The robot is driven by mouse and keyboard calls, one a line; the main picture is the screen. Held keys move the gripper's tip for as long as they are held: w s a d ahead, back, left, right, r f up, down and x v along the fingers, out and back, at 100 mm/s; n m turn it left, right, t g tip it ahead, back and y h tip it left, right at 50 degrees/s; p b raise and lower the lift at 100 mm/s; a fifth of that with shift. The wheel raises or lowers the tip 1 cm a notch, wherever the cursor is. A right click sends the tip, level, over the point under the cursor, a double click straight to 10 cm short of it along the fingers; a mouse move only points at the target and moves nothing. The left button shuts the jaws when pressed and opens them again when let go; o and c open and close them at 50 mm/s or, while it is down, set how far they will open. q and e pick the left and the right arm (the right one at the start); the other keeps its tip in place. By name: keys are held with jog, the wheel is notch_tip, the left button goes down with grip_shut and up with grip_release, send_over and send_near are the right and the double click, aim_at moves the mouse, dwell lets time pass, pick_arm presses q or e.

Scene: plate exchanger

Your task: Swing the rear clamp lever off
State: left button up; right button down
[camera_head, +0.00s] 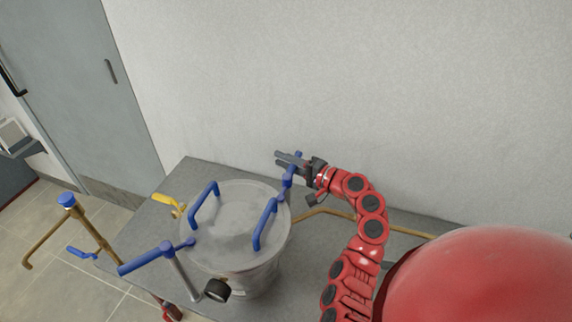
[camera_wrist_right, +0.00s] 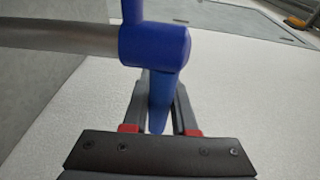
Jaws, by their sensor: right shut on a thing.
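The rear clamp lever (camera_head: 287,181) is a blue bar at the back right rim of the round metal vessel (camera_head: 237,262). My right gripper (camera_head: 288,160) reaches it from the right and is shut on it. In the right wrist view the lever's blue shaft (camera_wrist_right: 160,98) runs between the two fingers, below a thick blue joint (camera_wrist_right: 155,45). The fingers hide part of the lever in the head view. The vessel's grey lid (camera_head: 235,215) has two blue handles (camera_head: 203,203). I do not clearly see my left gripper.
The front blue lever (camera_head: 150,258) sticks out at the left of the vessel. A yellow valve handle (camera_head: 168,204) and brown pipe (camera_head: 365,219) are nearby. The white wall (camera_head: 350,80) stands close behind the grey table (camera_head: 185,172).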

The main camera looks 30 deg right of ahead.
dwell(0.3)
jog(key=c, duration=0.7)
grip_release()
jog(key=b+v, duration=0.3)
jog(key=v, duration=1.4)
jog(key=shift+s, duration=0.25)
jog(key=shift+f, duration=0.1)
